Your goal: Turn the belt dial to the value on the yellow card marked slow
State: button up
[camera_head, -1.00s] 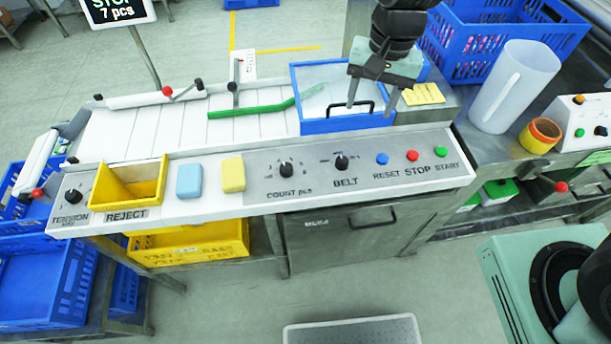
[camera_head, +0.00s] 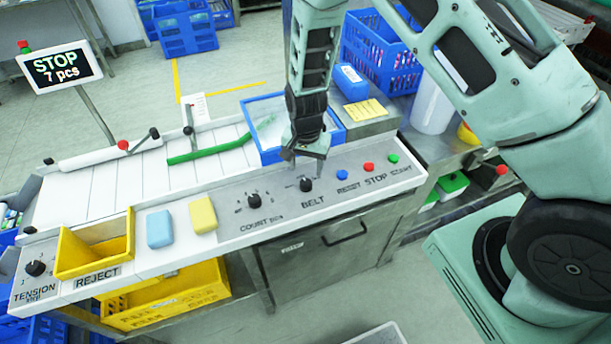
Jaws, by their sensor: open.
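The belt dial (camera_head: 306,185) is a small black knob on the grey control panel, above the word BELT. My gripper (camera_head: 305,165) is open and hangs just above and behind this dial, with its fingers pointing down. The gap between fingers and knob is hard to judge, and part of the dial's scale is hidden by the gripper. The yellow card (camera_head: 370,112) lies on the grey surface behind the panel at the right; its writing is too small to read.
The count dial (camera_head: 254,200) sits left of the belt dial. Blue reset (camera_head: 342,175), red stop (camera_head: 369,167) and green start (camera_head: 393,159) buttons lie to the right. A blue-framed box (camera_head: 262,125) stands behind. The display (camera_head: 60,68) reads STOP, 7 pcs.

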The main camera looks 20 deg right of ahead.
aim_at(306, 182)
jog(key=shift+f+p, duration=0.75)
jog(key=shift+f, duration=2.35)
jog(key=c, duration=1)
